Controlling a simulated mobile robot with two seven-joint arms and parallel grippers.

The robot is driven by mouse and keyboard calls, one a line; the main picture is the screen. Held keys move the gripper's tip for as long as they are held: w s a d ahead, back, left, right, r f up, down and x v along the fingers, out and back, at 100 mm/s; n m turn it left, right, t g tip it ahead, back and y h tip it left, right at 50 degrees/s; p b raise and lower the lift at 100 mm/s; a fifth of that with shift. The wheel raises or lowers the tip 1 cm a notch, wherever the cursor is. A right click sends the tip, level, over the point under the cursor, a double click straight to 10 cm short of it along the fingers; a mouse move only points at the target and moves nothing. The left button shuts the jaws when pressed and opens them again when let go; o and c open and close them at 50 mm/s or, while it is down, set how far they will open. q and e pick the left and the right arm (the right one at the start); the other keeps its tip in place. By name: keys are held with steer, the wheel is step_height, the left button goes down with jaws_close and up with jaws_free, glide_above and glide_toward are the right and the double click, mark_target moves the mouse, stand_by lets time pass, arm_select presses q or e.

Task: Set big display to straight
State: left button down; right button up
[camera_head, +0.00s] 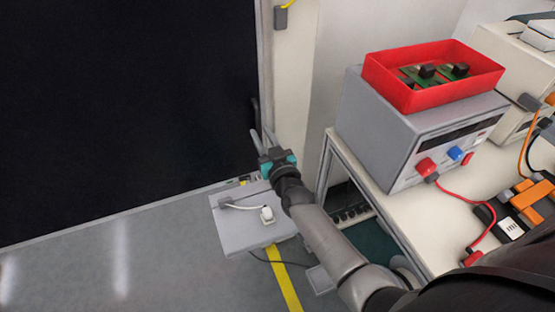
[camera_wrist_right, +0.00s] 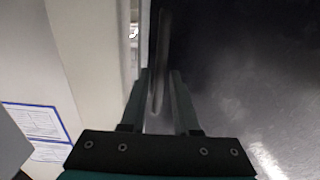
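The big display (camera_head: 120,100) is a large black panel filling the left of the head view. Its right edge stands beside a pale frame. A thin dark bar-like handle (camera_head: 254,110) shows at that edge. My right gripper (camera_head: 263,137) is at this edge, just below the visible part of the handle. In the right wrist view the fingers of my right gripper (camera_wrist_right: 159,95) are apart, with the handle (camera_wrist_right: 161,60) between them. I see gaps beside the bar, so it does not look clamped. The dark display (camera_wrist_right: 245,70) fills the right there. My left gripper is not in view.
A table (camera_head: 400,215) at right carries a grey power supply (camera_head: 375,130) with a red bin (camera_head: 440,92) on top. Red cables and orange parts lie on it. A grey box (camera_head: 235,235) stands on the floor below my gripper. The floor at left is clear.

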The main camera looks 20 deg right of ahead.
steer(key=s+p, duration=0.1)
steer(key=s, duration=1.1)
steer(key=shift+s+a+p, duration=0.3)
steer(key=shift+a+p, duration=0.05)
